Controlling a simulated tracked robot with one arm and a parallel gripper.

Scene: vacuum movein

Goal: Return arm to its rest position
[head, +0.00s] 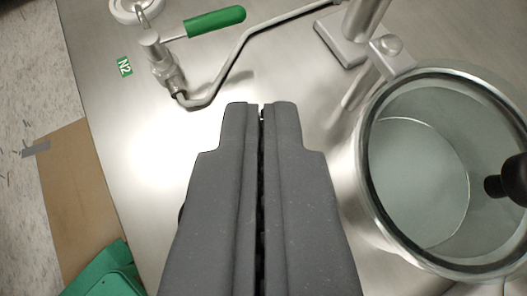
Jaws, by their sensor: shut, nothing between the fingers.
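My gripper (261,106) reaches up from the bottom edge into the middle of the head view. Its two dark grey fingers lie side by side with only a thin dark line between them. It is shut and nothing shows at its tips. It is over a shiny metal surface (120,110), and I cannot tell the height above it. The rest of my arm is not in view.
A round glass-topped vessel (415,180) with a dark knob stands close on the right. Ahead are a green-handled valve (215,21), a bent metal pipe (235,65) and a metal post (362,20). A green "N2" label (124,66) and a green object (105,275) are left.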

